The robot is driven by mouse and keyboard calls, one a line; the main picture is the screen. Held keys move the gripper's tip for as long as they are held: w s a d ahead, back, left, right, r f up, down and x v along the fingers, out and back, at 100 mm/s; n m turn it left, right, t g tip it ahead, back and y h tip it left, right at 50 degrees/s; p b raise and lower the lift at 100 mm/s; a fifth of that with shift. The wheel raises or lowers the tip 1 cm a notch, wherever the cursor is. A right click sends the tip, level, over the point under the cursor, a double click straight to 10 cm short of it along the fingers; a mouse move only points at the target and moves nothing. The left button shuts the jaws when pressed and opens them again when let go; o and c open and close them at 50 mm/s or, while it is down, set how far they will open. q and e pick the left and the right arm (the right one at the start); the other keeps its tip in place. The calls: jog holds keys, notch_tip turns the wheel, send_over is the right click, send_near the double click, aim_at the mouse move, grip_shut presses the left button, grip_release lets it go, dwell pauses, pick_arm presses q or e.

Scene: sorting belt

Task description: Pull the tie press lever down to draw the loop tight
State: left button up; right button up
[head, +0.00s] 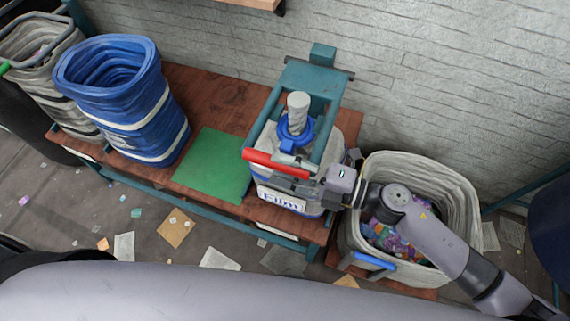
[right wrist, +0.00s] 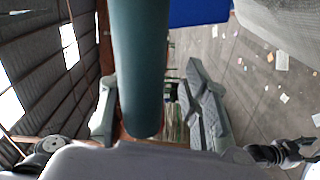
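The tie press (head: 315,85), a teal frame, stands at the back of the wooden bench. Its lever has teal side bars and a red handle (head: 275,163) at the front, out over the bench. Under it stands a pale sack (head: 286,199) labelled "Film", with a twisted neck (head: 298,103) upright through a blue loop (head: 296,131). My right gripper (head: 296,172) is at the handle's right end. In the right wrist view its fingers (right wrist: 150,105) look apart, with a teal bar (right wrist: 138,60) close in front; contact with the handle is hidden. My left gripper is out of view.
A green mat (head: 212,164) lies on the bench (head: 220,100) left of the sack. A blue sack (head: 122,100) stands further left. A pale bin (head: 447,190) of colourful scraps stands at the right, below my right arm. Litter lies on the floor.

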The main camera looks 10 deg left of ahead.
jog(key=shift+r, duration=0.1)
jog(key=s+d, duration=0.2)
jog(key=d, duration=1)
jog(key=shift+s, duration=0.15)
jog(key=shift+a, duration=0.1)
